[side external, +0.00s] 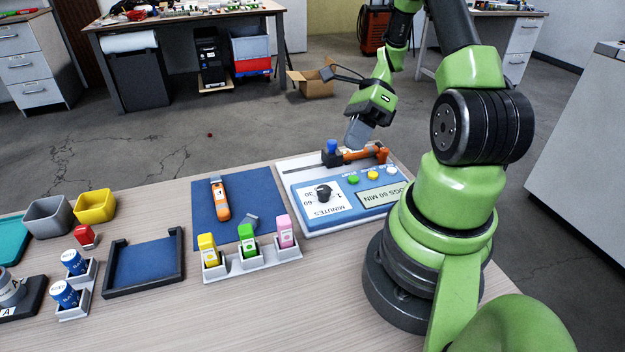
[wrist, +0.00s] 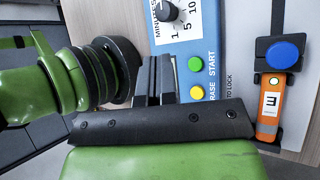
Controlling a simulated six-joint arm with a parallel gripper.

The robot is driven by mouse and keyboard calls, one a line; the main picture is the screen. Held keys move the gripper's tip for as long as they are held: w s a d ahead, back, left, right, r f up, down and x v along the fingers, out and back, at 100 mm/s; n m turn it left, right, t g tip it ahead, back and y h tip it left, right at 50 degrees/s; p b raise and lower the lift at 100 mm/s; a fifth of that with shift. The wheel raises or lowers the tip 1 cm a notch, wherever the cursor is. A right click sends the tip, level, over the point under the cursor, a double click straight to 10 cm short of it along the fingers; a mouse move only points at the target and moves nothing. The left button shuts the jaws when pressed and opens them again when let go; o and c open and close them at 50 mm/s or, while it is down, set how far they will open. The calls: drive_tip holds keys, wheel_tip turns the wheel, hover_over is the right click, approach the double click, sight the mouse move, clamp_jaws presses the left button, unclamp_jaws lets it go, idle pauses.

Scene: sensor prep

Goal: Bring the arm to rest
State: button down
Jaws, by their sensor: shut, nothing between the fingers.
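My gripper (side external: 358,132) is in the air above the back of the timer panel (side external: 300,215), its grey fingers pointing down and shut with nothing between them. The panel has a black knob (side external: 323,193), a green button (side external: 353,180), a yellow button (side external: 373,176) and a display (side external: 383,196).
A blue mat (side external: 262,190) holds another orange device (side external: 219,198). In front stands a white rack (side external: 245,264) with yellow, green and pink blocks.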

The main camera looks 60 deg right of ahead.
drive_tip(key=w+a+r+n+h, duration=0.2)
drive_tip(key=a+r+n+h, duration=0.15)
drive_tip(key=r+n, duration=0.3)
drive_tip(key=w+a+r+n+h, duration=0.2)
drive_tip(key=a+r+n, duration=0.3)
drive_tip(key=r, duration=0.2)
drive_tip(key=s+a+r+n+t+h, duration=0.1)
drive_tip(key=s+a+r+n+t, duration=0.4)
drive_tip(key=a+n, duration=0.5)
drive_tip(key=shift+s+r+n+t, duration=0.4)
drive_tip(key=shift+s+r+n, duration=0.7)
drive_tip(key=shift+n, duration=0.55)
drive_tip(key=shift+h, duration=0.25)
